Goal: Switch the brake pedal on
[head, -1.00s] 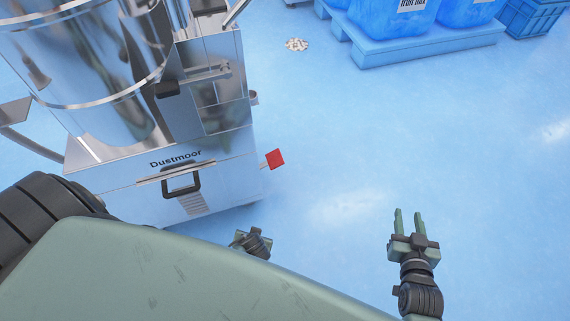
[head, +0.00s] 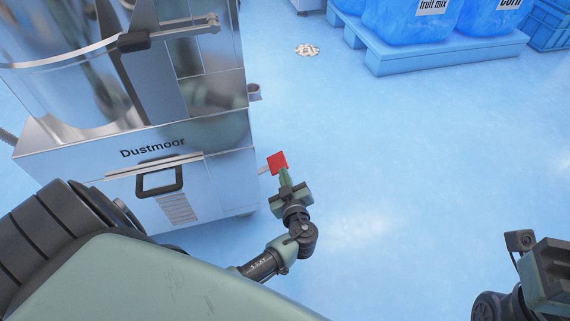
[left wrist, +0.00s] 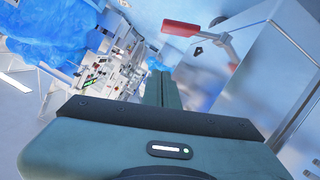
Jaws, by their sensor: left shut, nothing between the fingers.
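The red brake pedal (head: 277,162) sticks out on a thin rod from the right side of the steel Dustmoor machine (head: 200,135), low near the floor. My left gripper (head: 284,172) is shut and empty, with its fingertips right at the pedal's lower edge in the head view. I cannot tell whether they touch it. In the left wrist view the red pedal (left wrist: 195,29) shows at the upper right, apart from the shut fingers (left wrist: 160,90). Part of my right gripper (head: 548,275) shows at the lower right; its fingers are not clearly seen.
The machine's front has a black handle (head: 159,180). A blue pallet (head: 440,55) with blue bags stands at the back right, beside a blue crate (head: 548,30). The blue floor right of the pedal is clear.

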